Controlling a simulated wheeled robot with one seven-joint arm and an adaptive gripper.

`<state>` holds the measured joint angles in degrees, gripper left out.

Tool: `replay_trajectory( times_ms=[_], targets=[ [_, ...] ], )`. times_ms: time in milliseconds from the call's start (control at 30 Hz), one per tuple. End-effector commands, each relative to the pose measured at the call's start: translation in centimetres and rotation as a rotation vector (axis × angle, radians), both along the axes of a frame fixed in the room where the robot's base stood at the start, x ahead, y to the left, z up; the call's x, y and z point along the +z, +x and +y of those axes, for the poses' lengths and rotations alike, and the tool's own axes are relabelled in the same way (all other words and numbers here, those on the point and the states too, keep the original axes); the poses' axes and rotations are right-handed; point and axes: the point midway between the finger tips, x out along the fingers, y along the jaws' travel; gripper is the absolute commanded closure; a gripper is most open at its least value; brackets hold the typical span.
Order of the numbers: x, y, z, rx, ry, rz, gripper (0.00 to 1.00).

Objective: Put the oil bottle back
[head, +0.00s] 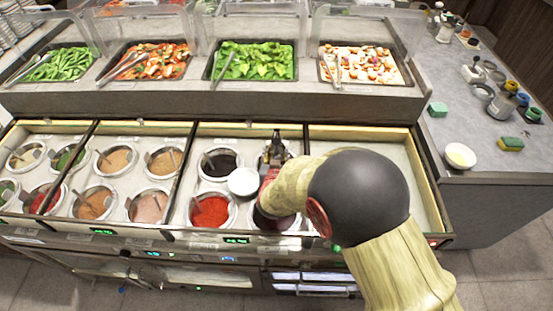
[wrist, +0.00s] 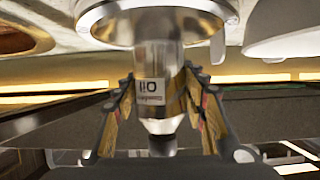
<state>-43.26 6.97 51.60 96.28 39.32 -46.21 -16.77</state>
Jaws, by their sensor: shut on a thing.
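The oil bottle (wrist: 152,92) is a shiny metal bottle with a white "Oil" label, which reads upside down in the wrist view. It has a dark cap. My gripper (wrist: 162,112) is shut on it, with one finger on each side. The bottle's wide end is at a round metal rim (wrist: 105,18); whether it rests in it or hangs above it, I cannot tell. In the head view my gripper (head: 273,158) is over the right side of the third counter section, and the bottle's dark top (head: 276,136) shows there. My arm hides the rest.
Sauce wells with ladles fill the left sections, including a red sauce (head: 210,211) and a dark sauce (head: 221,163). A white bowl (head: 243,182) is left of my gripper. The right section (head: 425,205) looks bare. Food trays (head: 252,62) stand behind.

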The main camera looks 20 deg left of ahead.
Motion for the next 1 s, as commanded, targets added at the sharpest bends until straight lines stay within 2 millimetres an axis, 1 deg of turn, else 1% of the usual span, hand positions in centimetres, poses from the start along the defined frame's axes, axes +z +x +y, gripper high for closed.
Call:
replay_trajectory(
  times_ms=[33,67,333,467,500,800,1000],
  targets=[
    [-0.94,0.02,0.01,0.000,0.000,0.000,0.90],
    [-1.13,0.04,0.01,0.000,0.001,-0.001,0.90],
    [-1.09,0.06,0.03,-0.001,0.002,-0.002,0.90],
    [-1.46,0.05,0.03,-0.001,0.002,-0.002,0.90],
    [-1.50,0.03,0.00,0.000,0.001,-0.001,0.57],
    [-1.45,0.03,0.01,0.000,0.001,-0.001,0.40],
    [-1.45,0.03,0.00,0.000,0.001,-0.001,0.40]
  ],
)
